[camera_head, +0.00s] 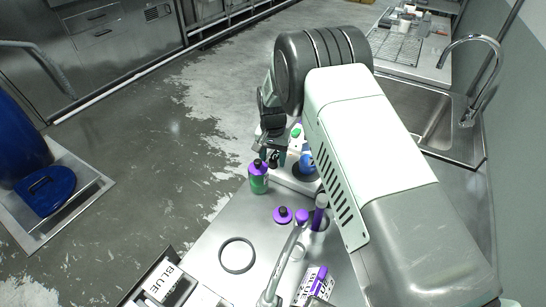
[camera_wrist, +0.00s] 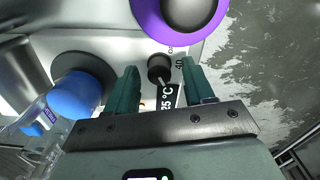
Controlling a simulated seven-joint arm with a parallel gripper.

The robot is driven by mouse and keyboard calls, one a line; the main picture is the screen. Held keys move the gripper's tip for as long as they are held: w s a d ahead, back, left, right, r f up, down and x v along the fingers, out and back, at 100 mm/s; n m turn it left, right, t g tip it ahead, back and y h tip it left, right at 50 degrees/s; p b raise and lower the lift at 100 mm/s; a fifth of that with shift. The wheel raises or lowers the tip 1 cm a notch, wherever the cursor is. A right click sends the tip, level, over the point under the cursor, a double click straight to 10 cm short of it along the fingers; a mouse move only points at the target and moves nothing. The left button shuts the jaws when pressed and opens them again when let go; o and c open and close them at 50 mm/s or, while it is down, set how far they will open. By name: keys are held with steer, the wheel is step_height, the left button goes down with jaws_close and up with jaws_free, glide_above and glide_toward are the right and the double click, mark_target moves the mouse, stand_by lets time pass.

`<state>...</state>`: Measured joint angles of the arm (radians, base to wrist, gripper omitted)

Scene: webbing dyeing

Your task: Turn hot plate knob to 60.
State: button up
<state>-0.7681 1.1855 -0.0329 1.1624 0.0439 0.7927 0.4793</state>
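The hot plate (camera_wrist: 203,50) is a pale flat unit. In the wrist view its small black knob (camera_wrist: 160,68) sits beside the printed marks "40" and part of "O". A black display (camera_wrist: 167,98) below the knob reads 25 °C. My gripper (camera_wrist: 159,67) is open, with one green finger on each side of the knob. Gaps show between the fingers and the knob. The knob's pointer cannot be made out. In the head view my gripper (camera_head: 268,157) is at the near left edge of the hot plate (camera_head: 290,181), and my arm hides much of the plate.
A green bottle with a purple collar (camera_head: 258,180) stands just beside the gripper. Purple-capped items (camera_head: 283,215) and a black ring (camera_head: 237,255) are on the metal counter. A sink (camera_head: 435,125) lies right.

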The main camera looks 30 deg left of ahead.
mark_target(273, 159)
step_height(273, 159, up, 11)
stand_by(0.7)
steer(key=shift+f, duration=0.1)
